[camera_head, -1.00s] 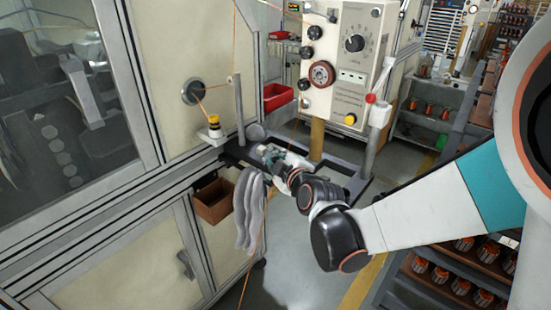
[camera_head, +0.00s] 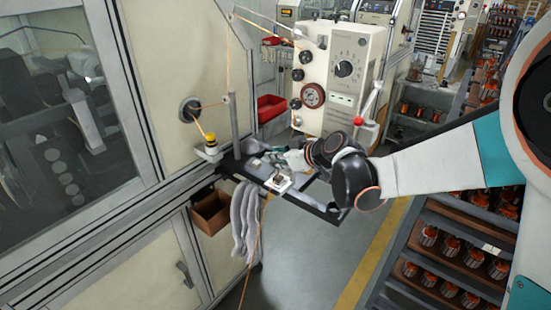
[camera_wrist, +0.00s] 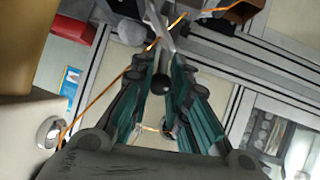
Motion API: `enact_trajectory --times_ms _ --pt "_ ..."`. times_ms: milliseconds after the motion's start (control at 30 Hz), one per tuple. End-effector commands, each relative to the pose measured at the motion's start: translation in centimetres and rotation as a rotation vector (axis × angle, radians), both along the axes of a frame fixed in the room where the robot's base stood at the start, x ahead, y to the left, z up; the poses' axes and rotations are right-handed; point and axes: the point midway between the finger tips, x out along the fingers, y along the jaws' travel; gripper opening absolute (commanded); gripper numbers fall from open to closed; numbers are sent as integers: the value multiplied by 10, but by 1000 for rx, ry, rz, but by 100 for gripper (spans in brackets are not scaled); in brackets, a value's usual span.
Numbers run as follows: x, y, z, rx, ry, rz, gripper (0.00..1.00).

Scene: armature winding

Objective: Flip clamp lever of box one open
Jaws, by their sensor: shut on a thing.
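In the wrist view a grey metal lever (camera_wrist: 160,28) with a black ball knob (camera_wrist: 154,83) reaches in between the teal finger pads of my gripper (camera_wrist: 165,72). The gripper is shut on the lever at the knob end. In the head view my gripper (camera_head: 287,160) is low over the dark shelf frame (camera_head: 325,209) in front of the cream control box. A small pale metal fixture (camera_head: 281,182) shows just in front of the fingers. The lever itself is too small to make out there, and I cannot tell which part is box one.
The cream control box (camera_head: 345,45) with dials and a red-knobbed handle (camera_head: 358,121) stands behind. A grey post (camera_head: 235,120) rises left of my gripper. Copper wire (camera_wrist: 105,93) crosses close to the fingers. Racks of armatures stand right.

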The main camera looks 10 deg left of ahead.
Motion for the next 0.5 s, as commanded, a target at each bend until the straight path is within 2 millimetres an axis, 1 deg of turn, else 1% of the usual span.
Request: enact_trajectory --times_ms 33,100,500 --pt "4 -2 3 11 12 -5 0" --pt "5 -3 3 20 30 -4 0" --pt "7 -4 4 40 63 -5 0"
